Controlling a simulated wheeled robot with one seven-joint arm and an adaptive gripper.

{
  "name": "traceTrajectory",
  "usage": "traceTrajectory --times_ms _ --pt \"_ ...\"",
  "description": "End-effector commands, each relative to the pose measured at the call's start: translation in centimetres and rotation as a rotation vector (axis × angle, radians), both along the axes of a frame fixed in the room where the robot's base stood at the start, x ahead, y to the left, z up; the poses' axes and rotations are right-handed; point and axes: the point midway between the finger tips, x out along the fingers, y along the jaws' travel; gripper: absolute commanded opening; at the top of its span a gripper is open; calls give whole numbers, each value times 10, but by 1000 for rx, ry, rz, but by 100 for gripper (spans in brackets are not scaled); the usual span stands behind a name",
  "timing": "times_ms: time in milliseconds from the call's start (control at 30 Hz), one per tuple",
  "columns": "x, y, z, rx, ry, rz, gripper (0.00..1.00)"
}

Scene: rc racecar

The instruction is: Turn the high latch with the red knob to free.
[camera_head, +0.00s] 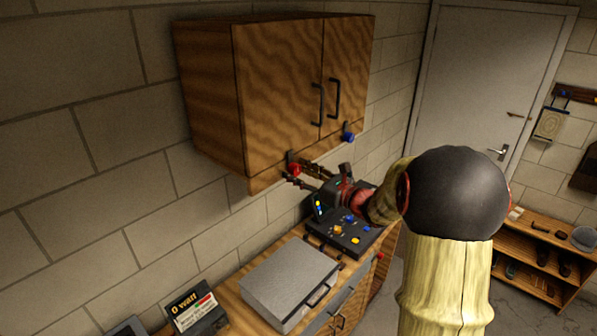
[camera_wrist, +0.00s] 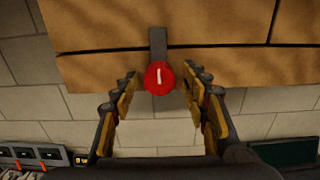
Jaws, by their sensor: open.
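The red knob (camera_head: 294,169) of the high latch is at the bottom edge of the wooden wall cabinet (camera_head: 275,90). In the wrist view the red knob (camera_wrist: 159,77) carries a white mark that stands nearly upright, and a dark latch bar (camera_wrist: 157,42) extends upward from it across the cabinet's lower seam. My gripper (camera_head: 300,176) is just below the cabinet by the knob. In the wrist view my gripper (camera_wrist: 160,80) is open, with one finger on each side of the knob and visible gaps between. It does not hold the knob.
A blue knob (camera_head: 348,137) is on the cabinet to the right. A door (camera_head: 475,80) and a low shelf (camera_head: 540,255) stand at the right.

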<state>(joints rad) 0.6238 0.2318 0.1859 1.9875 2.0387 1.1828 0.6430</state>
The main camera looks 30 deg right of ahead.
Motion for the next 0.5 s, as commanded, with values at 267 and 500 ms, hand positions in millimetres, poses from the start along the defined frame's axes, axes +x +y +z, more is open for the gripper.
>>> traceTrajectory --times_ms 267,500 --pt "0 0 0 0 0 0 42" --pt "0 0 0 0 0 0 28"
